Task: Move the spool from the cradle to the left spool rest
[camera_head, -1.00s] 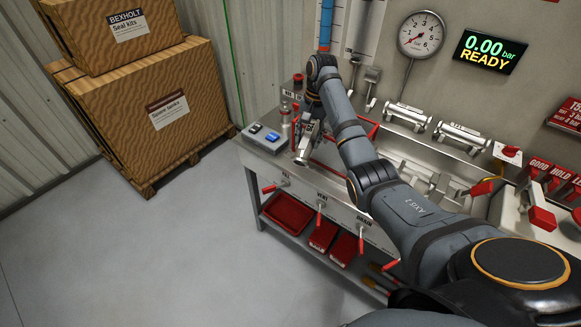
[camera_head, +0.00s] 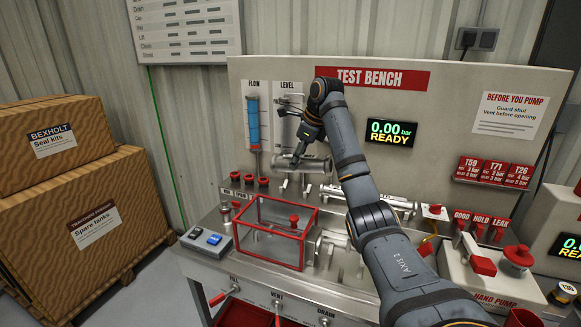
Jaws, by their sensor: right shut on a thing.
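My right gripper (camera_head: 303,147) is shut on a silver spool (camera_head: 303,163). It holds the spool roughly level in front of the back panel, under the LEVEL gauge. Below the spool stand the small metal posts of the left spool rest (camera_head: 284,186); a gap seems to show between them, but contact is hard to judge. The cradle (camera_head: 327,243) appears to be the metal fittings on the bench right of the red-framed guard, partly hidden by my right arm. My left gripper is not in view.
More silver spools (camera_head: 400,204) lie on rests to the right, partly behind my arm. A clear guard box with a red frame (camera_head: 275,232) stands on the bench front. A switch box (camera_head: 206,240) is at left, a hand pump (camera_head: 484,270) at right.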

